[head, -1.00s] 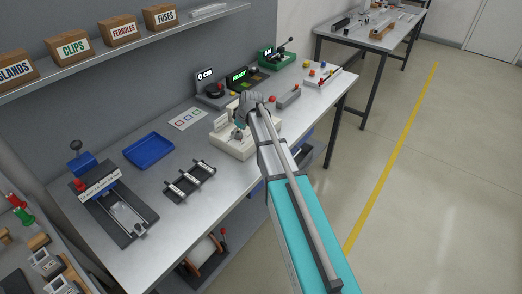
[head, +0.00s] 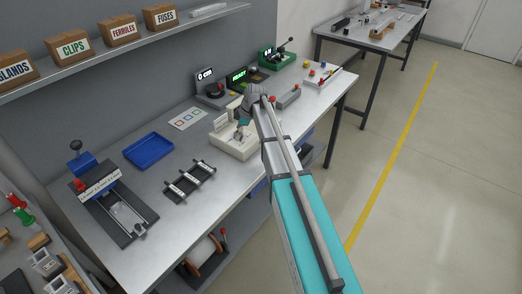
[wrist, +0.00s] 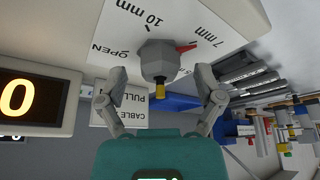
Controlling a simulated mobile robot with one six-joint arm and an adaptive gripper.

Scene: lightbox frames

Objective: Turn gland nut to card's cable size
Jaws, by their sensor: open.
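The gland nut (wrist: 157,55) is a grey dome with a yellow-tipped stub, in the wrist view on a white panel (wrist: 112,25) marked OPEN, 10 mm and 7 mm. Its red pointer (wrist: 186,47) points toward the 7 mm side. My gripper (wrist: 161,82) is open, one finger on each side of the nut, with gaps visible; I cannot tell whether it touches. In the head view the cream gland fixture (head: 234,144) stands on the bench, and my arm partly hides it. A white sign (wrist: 118,112) reads CABLE PULL, partly cut off; no cable size is readable there.
A display (wrist: 35,100) showing 0 stands left in the wrist view. The bench front is mostly clear.

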